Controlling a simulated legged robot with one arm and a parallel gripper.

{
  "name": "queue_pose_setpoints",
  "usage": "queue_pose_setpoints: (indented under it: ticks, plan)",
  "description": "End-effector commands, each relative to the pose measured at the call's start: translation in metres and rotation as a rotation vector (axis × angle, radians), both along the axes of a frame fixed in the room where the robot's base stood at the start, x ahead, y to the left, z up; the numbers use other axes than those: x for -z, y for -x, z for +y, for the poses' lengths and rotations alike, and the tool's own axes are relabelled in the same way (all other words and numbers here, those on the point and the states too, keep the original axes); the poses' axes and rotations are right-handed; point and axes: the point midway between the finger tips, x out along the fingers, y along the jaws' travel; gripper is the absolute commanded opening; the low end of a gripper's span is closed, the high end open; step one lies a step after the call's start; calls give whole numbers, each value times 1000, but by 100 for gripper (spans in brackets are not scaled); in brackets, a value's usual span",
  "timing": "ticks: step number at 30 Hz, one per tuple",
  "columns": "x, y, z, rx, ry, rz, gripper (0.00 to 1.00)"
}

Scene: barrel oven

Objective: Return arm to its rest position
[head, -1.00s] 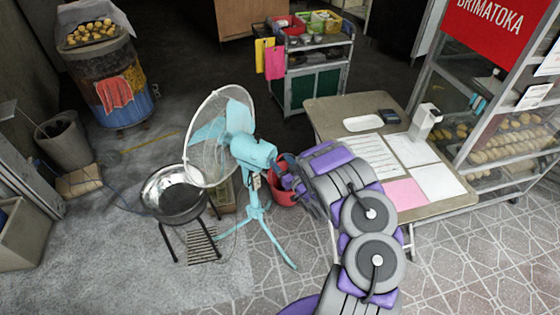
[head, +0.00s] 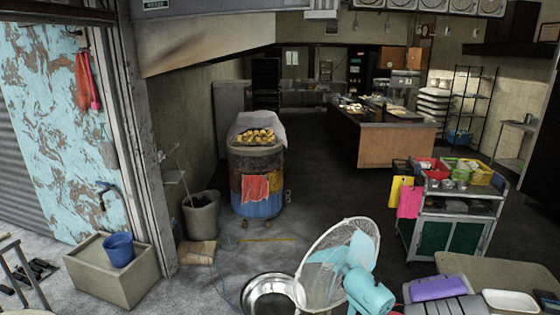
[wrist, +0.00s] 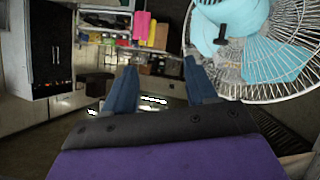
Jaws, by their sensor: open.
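My gripper (wrist: 163,88) shows in the wrist view with its two blue fingers apart and nothing between them. In the head view only a purple and grey part of my arm (head: 440,288) shows at the lower right edge; the gripper itself is out of that view. The turquoise fan (head: 345,270) stands just left of my arm in the head view. In the wrist view the fan (wrist: 262,45) is close by, to the right of my fingers.
The barrel oven (head: 257,185) with yellow-brown food on top stands mid-scene. A metal bowl (head: 270,294) is left of the fan. A cart (head: 450,222) stands behind my arm, and a table (head: 490,268) is at the lower right. Open floor (head: 320,195) lies between oven and cart.

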Motion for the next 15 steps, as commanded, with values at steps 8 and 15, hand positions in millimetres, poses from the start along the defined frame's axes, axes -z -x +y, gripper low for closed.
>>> queue_pose_setpoints:
  ticks: [8, 15]
  plan:
    - [-65, 45, 12, 172, 17, 203, 57]
    - [-104, 105, 54, 277, -53, 381, 57]
